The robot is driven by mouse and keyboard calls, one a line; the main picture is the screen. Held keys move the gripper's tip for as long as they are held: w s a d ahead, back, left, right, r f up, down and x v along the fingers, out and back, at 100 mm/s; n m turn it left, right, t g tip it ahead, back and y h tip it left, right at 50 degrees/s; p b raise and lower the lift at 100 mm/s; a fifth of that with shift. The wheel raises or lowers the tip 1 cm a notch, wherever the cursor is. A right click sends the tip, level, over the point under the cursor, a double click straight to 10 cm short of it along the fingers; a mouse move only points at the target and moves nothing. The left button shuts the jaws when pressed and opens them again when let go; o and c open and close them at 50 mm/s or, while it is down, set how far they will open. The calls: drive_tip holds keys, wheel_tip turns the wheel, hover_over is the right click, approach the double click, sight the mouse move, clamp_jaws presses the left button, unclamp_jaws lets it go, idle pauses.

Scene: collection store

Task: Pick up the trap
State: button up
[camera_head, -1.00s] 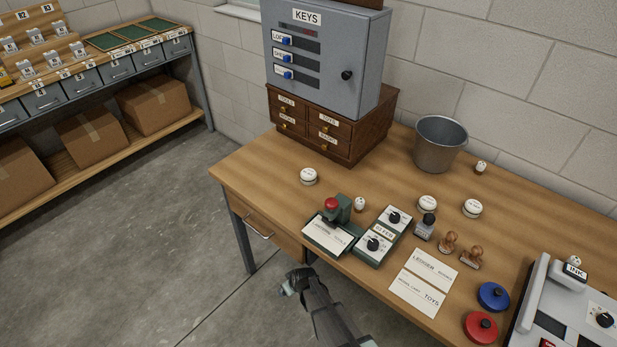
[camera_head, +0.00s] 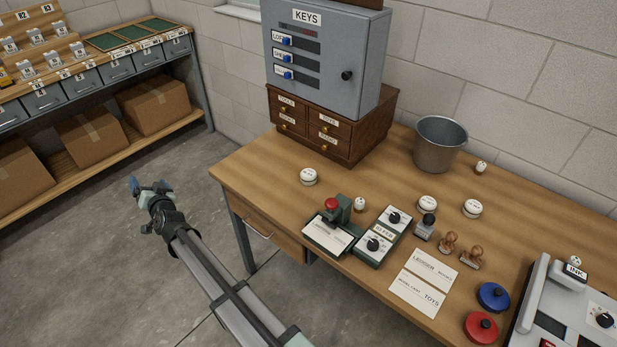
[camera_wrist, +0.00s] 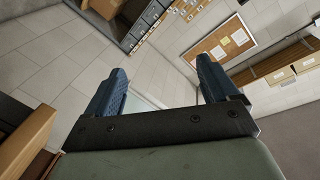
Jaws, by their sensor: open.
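I cannot make out a trap in any view. My gripper (camera_head: 149,186) is open and empty in the head view. It is held over the grey floor, left of the desk (camera_head: 262,158) and apart from everything. In the wrist view my gripper (camera_wrist: 160,68) shows two blue fingers spread apart with nothing between them. Beyond them are floor, wall and distant shelving.
The desk holds a grey key cabinet (camera_head: 325,60) on a wooden drawer box (camera_head: 310,125), a metal bucket (camera_head: 438,145), a red-knobbed press (camera_head: 331,232), stamps and cards. A shelf unit (camera_head: 190,65) with drawers and cardboard boxes stands left. The floor between is clear.

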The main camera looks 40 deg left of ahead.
drive_tip(key=a+r, duration=0.3)
drive_tip(key=r, duration=0.5)
drive_tip(key=w+d+n+g+h, duration=0.3)
drive_tip(key=w+n, duration=0.3)
drive_tip(key=w, duration=0.5)
drive_tip(key=n+h, duration=0.5)
drive_tip(key=h, duration=0.9)
hover_over(308, 173)
drive_tip(key=f, duration=0.5)
drive_tip(key=shift+s+a+f, duration=0.25)
drive_tip(key=shift+a+f, duration=0.05)
drive_tip(key=shift+f, duration=0.05)
drive_tip(key=shift+w+d+f, duration=0.15)
drive_tip(key=shift+d+f, duration=0.05)
drive_tip(key=shift+f, duration=1.15)
drive_tip(key=shift+w+d+f, duration=0.15)
drive_tip(key=shift+f, duration=1.2)
